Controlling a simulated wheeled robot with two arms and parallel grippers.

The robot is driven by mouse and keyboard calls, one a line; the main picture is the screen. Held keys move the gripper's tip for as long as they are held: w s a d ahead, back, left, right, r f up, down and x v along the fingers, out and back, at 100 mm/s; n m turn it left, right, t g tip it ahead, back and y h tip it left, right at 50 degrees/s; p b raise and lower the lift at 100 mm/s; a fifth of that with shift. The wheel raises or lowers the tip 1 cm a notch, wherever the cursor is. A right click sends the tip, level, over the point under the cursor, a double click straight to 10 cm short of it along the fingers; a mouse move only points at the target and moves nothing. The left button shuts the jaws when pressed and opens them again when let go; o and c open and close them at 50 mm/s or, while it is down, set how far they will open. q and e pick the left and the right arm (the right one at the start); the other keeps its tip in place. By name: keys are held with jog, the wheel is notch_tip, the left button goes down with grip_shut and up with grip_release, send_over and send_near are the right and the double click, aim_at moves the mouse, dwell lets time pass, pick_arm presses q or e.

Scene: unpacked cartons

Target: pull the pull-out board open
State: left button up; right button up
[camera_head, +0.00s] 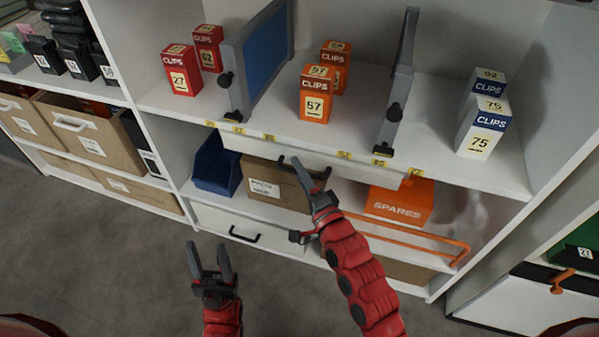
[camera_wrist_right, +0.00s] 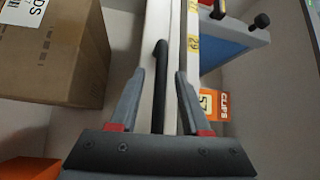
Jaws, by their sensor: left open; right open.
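The pull-out board (camera_head: 248,147) is a long white panel just under the middle shelf. Its black handle (camera_head: 321,173) is partly hidden by my right gripper (camera_head: 304,170). In the right wrist view the handle (camera_wrist_right: 160,85) is a dark bar lying between the two spread fingers of that gripper (camera_wrist_right: 160,77); I see no finger closed on it. The board's white front (camera_wrist_right: 160,22) runs along beside it there. My left gripper (camera_head: 208,247) is open and empty over the floor, in front of the lower drawer.
Red, orange (camera_head: 314,100) and white clips boxes (camera_head: 480,132) stand on the shelf above with two dividers. Below are a blue bin (camera_head: 216,168), a carton (camera_head: 268,186), an orange spares box (camera_head: 398,205) and an orange rail (camera_head: 420,232). The floor in front is clear.

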grip_shut()
dwell(1.4)
